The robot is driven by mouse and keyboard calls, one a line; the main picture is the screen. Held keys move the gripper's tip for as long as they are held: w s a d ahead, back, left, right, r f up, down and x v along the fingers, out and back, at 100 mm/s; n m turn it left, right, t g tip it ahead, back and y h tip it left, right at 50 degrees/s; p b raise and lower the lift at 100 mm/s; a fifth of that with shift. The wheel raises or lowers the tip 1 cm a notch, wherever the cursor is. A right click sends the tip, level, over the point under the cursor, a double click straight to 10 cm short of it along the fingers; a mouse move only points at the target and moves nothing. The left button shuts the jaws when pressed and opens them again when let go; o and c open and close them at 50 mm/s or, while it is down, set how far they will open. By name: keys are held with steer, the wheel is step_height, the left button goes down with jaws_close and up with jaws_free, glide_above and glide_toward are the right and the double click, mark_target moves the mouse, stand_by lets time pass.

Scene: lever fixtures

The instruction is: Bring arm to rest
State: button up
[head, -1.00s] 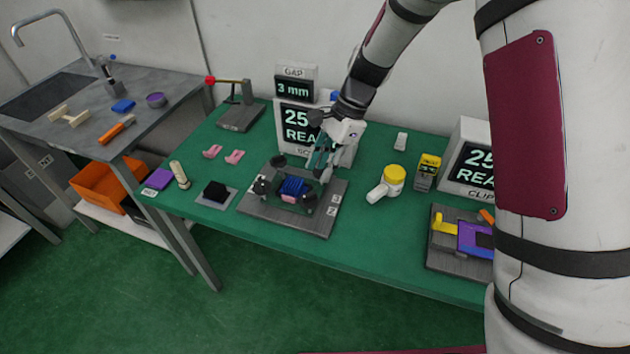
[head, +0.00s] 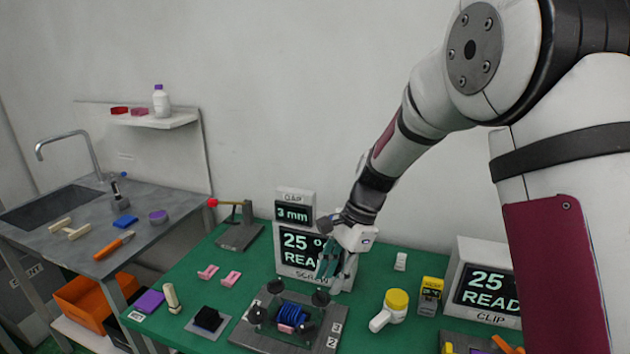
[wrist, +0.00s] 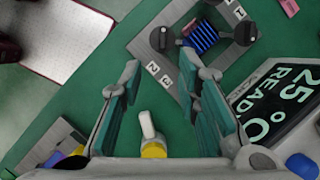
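My arm reaches from the right over the green table (head: 178,300), bent at the elbow. My gripper (head: 328,268) hangs above the table in front of the left display box (head: 283,240), pointing down. In the wrist view my gripper (wrist: 165,95) shows two teal-padded fingers spread wide apart with nothing between the pads. The screw fixture (head: 270,335) with a blue ribbed part (head: 292,315) sits on the table below and left of my gripper, apart from it. The fixture also shows beyond the fingertips in the wrist view (wrist: 155,45).
A yellow-capped white piece (head: 396,303) and a yellow device (head: 430,293) stand right of the gripper. The right display box (head: 470,255) is beyond them. A lever stand (head: 240,235) with a red knob is at the back left. A sink bench (head: 75,235) and wall shelf (head: 150,120) are further left.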

steer(key=s+d+r+n+t+h, duration=0.15)
steer(key=s+d+r+n, duration=0.3)
steer(key=s+r, duration=0.45)
steer(key=s+d+r+n+t+h, duration=0.1)
steer(key=s+d+r+n+t, duration=0.25)
steer(key=s+d+r, duration=0.35)
steer(key=s+d+r+n+t+h, duration=0.1)
steer(key=s+d+n, duration=0.2)
steer(key=s, duration=0.6)
steer(key=shift+s+r+n+t, duration=0.3)
steer(key=shift+r+n, duration=0.1)
steer(key=shift+n, duration=0.4)
steer(key=shift+d+h, duration=0.1)
steer(key=shift+h, duration=0.15)
